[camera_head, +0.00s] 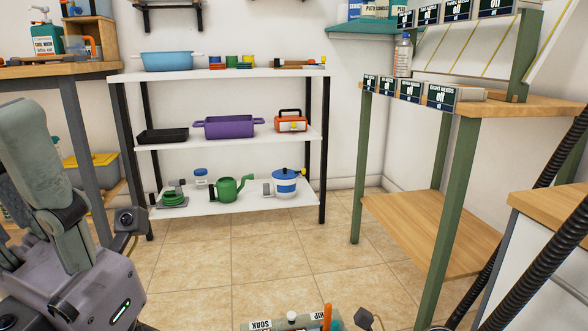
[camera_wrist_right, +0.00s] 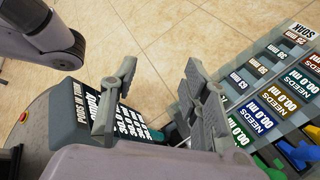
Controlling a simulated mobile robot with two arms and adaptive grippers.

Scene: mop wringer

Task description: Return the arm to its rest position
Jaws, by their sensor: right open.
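In the wrist view, my right gripper (camera_wrist_right: 160,105) has its two grey fingers spread apart with nothing between them. Tile floor shows beyond the fingers, and a labelled tray lies to their right. In the head view, a small grey part low in the middle may belong to my right arm, but it is cut off by the edge. Grey and purple-grey parts of my left arm fill the lower left of the head view. I cannot make out the jaws of my left gripper (camera_head: 85,225) there.
A grey tray (camera_wrist_right: 262,85) carries labels. A dark label panel (camera_wrist_right: 120,122) sits behind the left finger. A white shelf unit (camera_head: 255,203) holds pots and a green watering can (camera_head: 229,190). A green-legged table (camera_head: 450,220) stands right.

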